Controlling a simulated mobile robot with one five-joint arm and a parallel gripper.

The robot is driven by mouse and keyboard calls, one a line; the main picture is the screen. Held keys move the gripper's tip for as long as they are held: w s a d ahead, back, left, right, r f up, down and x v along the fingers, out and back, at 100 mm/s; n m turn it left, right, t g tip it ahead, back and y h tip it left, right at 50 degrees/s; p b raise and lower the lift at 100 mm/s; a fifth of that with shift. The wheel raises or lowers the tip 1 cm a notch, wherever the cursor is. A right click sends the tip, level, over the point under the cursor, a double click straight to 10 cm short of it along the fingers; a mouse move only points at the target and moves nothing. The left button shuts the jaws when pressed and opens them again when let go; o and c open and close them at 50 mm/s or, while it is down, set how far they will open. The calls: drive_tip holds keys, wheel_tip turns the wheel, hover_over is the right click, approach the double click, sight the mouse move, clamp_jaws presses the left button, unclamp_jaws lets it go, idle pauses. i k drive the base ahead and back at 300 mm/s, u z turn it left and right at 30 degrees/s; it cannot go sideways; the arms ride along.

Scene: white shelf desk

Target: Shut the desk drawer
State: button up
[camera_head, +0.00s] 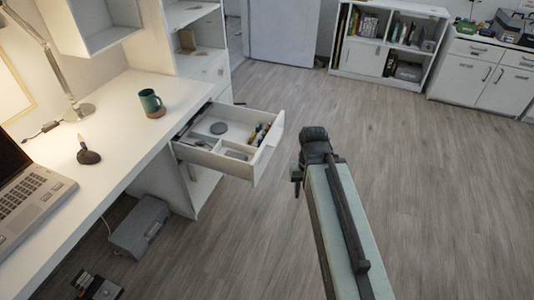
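The desk drawer (258,166) is white and stands pulled out from under the white desk (131,85), its front panel facing right. Inside it are a round grey item, dividers and several small bottles or pens. My gripper (298,180) is at the end of my arm, to the right of the drawer front, with a gap of floor showing between them in the picture. The gripper is dark and small in view, and I cannot tell if its fingers are open or shut. Nothing is seen held in it.
On the desk are a green mug (150,102), a pen holder (88,156), a laptop (30,195) and a lamp (78,110). A grey box (139,228) stands on the floor under the desk. The wooden floor to the right is clear up to a low bookshelf (388,45).

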sight(241, 122)
drive_tip(key=u, duration=0.15)
drive_tip(key=i, duration=1)
drive_tip(key=k, duration=0.95)
drive_tip(key=u, duration=0.5)
drive_tip(key=i, duration=1.2)
drive_tip(key=u, duration=0.35)
drive_tip(key=k, duration=0.75)
drive_tip(key=u, duration=0.2)
